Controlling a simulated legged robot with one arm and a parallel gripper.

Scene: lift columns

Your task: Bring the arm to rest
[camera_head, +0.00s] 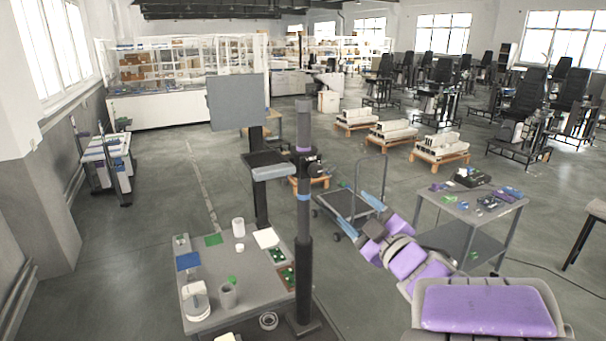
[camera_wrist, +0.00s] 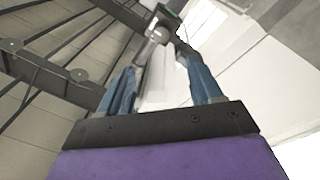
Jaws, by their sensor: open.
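My arm reaches out from the lower right of the head view, with purple and grey links. My gripper (camera_head: 350,213) is at its far end, with blue fingers spread apart. In the wrist view my gripper (camera_wrist: 160,62) also shows two blue fingers apart. I see nothing held between them. A black lift column (camera_head: 304,220) with a purple band and a blue band stands left of my gripper in the head view. The gripper looks apart from it, though the depth gap is hard to judge.
A grey cart (camera_head: 470,212) with small parts is at right. A trolley (camera_head: 350,207) lies behind my gripper. Pallets (camera_head: 440,148) stand farther back. Floor at centre-left is clear.

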